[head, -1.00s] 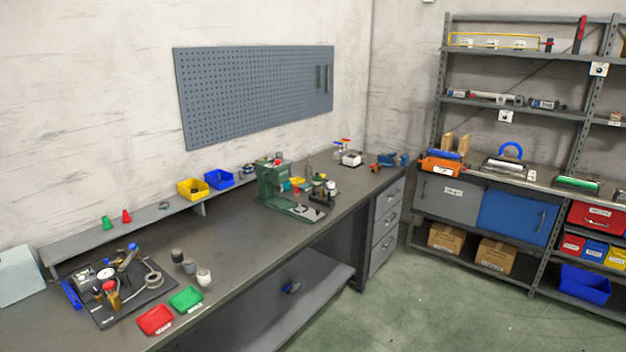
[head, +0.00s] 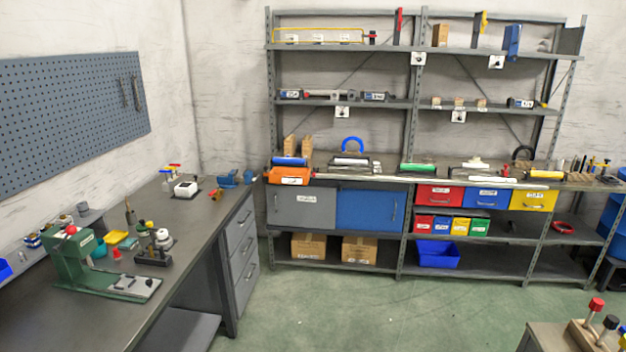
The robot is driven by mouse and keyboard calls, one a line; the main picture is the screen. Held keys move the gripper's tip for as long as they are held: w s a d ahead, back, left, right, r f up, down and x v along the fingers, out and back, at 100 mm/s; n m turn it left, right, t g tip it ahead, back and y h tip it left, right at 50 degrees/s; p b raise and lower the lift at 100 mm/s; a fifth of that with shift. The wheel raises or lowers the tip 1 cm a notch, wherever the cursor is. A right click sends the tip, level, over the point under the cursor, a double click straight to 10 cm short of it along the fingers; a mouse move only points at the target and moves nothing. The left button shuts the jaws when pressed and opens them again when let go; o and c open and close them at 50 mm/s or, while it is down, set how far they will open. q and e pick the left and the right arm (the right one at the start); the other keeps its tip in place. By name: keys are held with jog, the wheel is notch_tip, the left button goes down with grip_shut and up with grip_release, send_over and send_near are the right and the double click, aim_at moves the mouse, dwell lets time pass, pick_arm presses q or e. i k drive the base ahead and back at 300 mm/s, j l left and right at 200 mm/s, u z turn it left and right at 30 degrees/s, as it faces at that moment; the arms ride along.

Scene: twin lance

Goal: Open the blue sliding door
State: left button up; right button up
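The blue sliding door (head: 364,211) is in the shelving unit at the back wall, below the counter-height shelf. It has a vertical handle (head: 394,212) near its right edge. A grey sliding door (head: 301,209) with a white label sits beside it on the left. The two doors together cover the cabinet front, and no opening shows between them. The inside of the cabinet is hidden. Neither of my grippers is in the head view.
Cardboard boxes (head: 308,246) and a blue bin (head: 438,254) are on the bottom shelf. Red, blue and yellow drawers (head: 440,196) are right of the door. A workbench (head: 190,226) stands at left, a table corner (head: 548,338) at lower right. Green floor (head: 370,310) between is clear.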

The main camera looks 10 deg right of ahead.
aim_at(357, 209)
jog(key=i+l+z, duration=0.1)
jog(key=i+z, duration=0.15)
jog(key=i, duration=0.5)
jog(key=i+j+z, duration=0.1)
jog(key=i+z, duration=0.2)
jog(key=i, duration=0.45)
jog(key=i+l, duration=0.1)
jog(key=i, duration=0.7)
jog(key=i+l+u, duration=0.1)
jog(key=i, duration=0.7)
jog(key=i+l+u, duration=0.1)
jog(key=i, duration=0.3)
jog(key=i+l+u, duration=0.15)
jog(key=i, duration=0.25)
jog(key=i+l+u, duration=0.1)
jog(key=i+l, duration=0.25)
jog(key=i, duration=0.05)
